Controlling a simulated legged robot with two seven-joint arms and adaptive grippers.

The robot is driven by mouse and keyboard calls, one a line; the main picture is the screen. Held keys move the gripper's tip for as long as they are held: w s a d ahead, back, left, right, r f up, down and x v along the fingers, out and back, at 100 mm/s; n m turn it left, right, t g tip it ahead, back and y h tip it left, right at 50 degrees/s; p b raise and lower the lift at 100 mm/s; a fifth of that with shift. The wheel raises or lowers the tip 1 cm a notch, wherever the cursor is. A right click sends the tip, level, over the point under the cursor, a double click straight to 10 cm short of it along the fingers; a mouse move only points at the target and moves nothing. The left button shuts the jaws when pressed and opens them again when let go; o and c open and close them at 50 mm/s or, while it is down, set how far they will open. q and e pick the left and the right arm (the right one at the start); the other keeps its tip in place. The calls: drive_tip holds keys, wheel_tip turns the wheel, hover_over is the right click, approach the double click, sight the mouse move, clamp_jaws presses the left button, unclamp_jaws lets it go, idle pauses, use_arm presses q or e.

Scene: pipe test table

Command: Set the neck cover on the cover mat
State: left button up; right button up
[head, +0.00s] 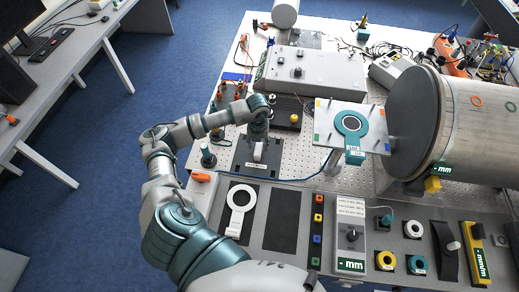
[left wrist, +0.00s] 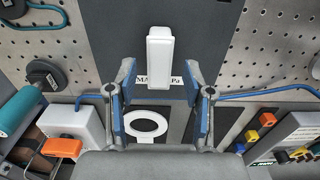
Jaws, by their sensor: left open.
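A white ring with a flat tab (head: 240,200) lies on a black mat (head: 227,223) at the front of the table. A small white upright block (head: 258,152) stands on a dark labelled plate (head: 240,163) behind it. Which of these is the neck cover I cannot tell for sure. My left gripper (head: 257,138) is above the dark plate, close to the white block. In the left wrist view, the open fingers (left wrist: 160,75) flank the near end of the white block (left wrist: 160,45), with clear gaps. The white ring (left wrist: 147,124) shows behind them. My right gripper is out of view.
An empty black mat (head: 282,220) lies right of the ring's mat. A raised plate with a teal ring (head: 352,125) stands before a big metal cylinder (head: 470,120). A blue cable (head: 305,178) crosses the perforated table. A grey control box (head: 349,230) stands at the front.

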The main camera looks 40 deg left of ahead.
sight(257, 146)
use_arm(q)
wheel_tip(257, 146, up, 8)
drive_tip(key=b, duration=0.1)
drive_tip(key=shift+a+r, duration=0.15)
drive_tip(key=shift+a, duration=0.05)
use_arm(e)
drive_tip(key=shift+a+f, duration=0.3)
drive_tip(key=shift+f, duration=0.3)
